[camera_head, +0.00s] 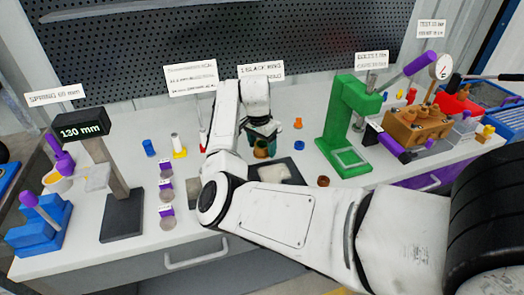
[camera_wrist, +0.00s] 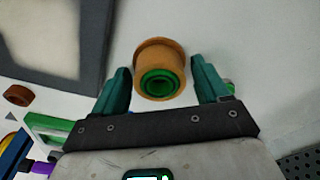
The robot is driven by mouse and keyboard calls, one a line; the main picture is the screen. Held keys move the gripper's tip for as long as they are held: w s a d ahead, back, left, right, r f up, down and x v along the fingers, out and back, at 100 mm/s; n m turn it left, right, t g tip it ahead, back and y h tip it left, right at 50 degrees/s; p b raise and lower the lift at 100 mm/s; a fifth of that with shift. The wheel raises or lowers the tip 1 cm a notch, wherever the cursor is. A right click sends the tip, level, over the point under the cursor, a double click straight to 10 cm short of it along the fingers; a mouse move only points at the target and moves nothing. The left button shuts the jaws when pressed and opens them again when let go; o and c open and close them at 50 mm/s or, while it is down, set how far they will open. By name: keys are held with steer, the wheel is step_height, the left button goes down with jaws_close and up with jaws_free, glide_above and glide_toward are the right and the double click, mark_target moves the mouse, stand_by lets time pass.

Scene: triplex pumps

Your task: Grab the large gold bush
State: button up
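The large gold bush (camera_wrist: 160,51) stands on the white bench top, with green rings showing inside its bore. In the head view it is a small brown-gold shape (camera_head: 260,152) below my gripper (camera_head: 262,138). In the wrist view my gripper (camera_wrist: 161,67) is open, with one teal finger on each side of the bush. A gap shows between each finger and the bush, so I see no contact. How far down the fingers reach beside it is hard to tell.
A dark pad with a pale plate (camera_wrist: 50,35) lies beside the bush. A brown ring (camera_head: 323,181) and an orange bush (camera_head: 298,122) are nearby. A green press (camera_head: 345,130) stands to the right, and a 130 mm gauge stand (camera_head: 110,165) to the left.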

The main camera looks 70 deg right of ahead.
steer(key=c, duration=1)
steer(key=shift+c, duration=0.3)
steer(key=shift+r, duration=0.15)
